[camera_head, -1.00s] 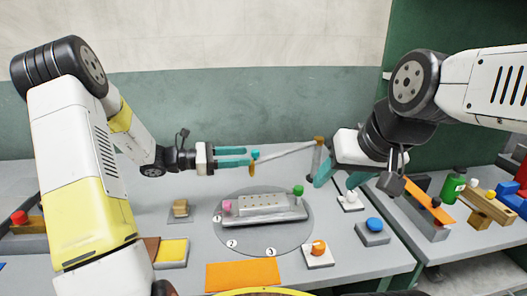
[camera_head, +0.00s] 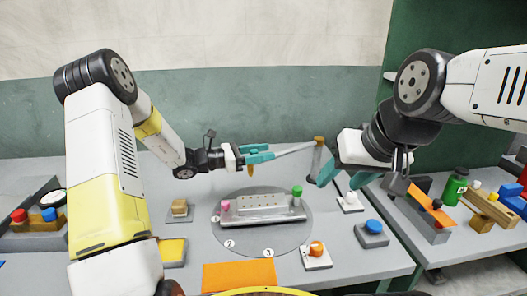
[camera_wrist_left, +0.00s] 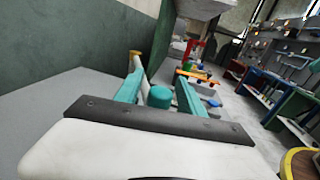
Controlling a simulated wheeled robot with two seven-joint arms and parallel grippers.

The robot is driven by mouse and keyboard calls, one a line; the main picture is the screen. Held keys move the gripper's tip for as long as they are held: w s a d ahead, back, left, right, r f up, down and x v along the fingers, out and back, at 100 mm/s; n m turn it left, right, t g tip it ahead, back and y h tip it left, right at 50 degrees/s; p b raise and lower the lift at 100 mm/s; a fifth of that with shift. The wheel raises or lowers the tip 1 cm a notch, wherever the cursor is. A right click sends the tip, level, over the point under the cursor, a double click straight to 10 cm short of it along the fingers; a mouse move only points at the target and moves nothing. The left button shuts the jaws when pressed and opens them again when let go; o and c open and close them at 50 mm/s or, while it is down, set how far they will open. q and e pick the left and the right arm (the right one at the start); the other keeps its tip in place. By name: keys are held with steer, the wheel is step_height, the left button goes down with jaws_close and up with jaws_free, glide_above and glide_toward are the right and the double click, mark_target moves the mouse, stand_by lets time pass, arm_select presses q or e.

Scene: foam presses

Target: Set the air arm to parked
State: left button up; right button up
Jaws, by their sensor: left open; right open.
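The air arm (camera_head: 295,149) is a thin grey bar. It runs left from a post with a brown top (camera_head: 319,141) behind the round plate, and an orange-brown tip hangs at its free end. My left gripper (camera_head: 262,152) is open at that free end. Whether a finger touches the knob I cannot tell. My right gripper (camera_head: 340,178) is open and empty, just right of the post.
A grey round plate (camera_head: 268,243) carries a metal block (camera_head: 262,203) with a pink and a green knob. A switch with an orange knob (camera_head: 316,254), a blue button (camera_head: 373,227) and a white knob (camera_head: 351,199) stand to the right. An orange mat (camera_head: 239,275) lies in front.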

arm_select(q)
jaws_close()
stand_by(1.4)
